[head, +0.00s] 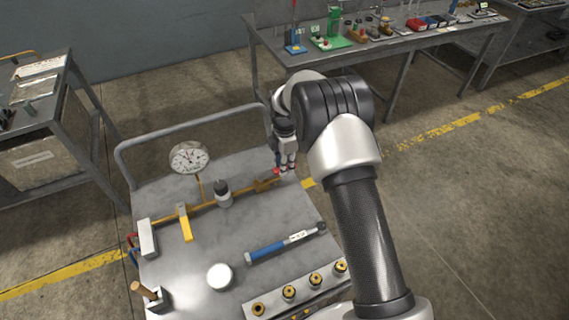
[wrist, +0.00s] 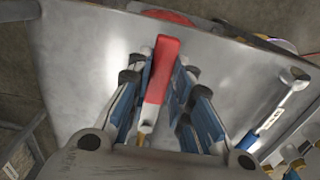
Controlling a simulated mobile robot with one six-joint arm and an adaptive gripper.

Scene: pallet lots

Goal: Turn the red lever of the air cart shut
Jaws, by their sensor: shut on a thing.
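The air cart (head: 190,252) is a grey metal cart with a brass pipe running across its top. The red lever (wrist: 163,68) lies between my gripper's fingers in the wrist view, its red end pointing away from the palm. In the head view only a small red part of it (head: 276,171) shows at the pipe's right end. My gripper (head: 287,166) is over that end, fingers down. In the wrist view my gripper (wrist: 160,80) is closed on the lever from both sides. The lever's pivot is mostly hidden by the gripper.
On the cart are a pressure gauge (head: 189,158), a yellow lever (head: 184,222), a blue-handled wrench (head: 284,243), a round white piece (head: 220,276) and a block of brass fittings (head: 289,292). A workbench (head: 390,47) stands behind, and another table (head: 66,62) at left.

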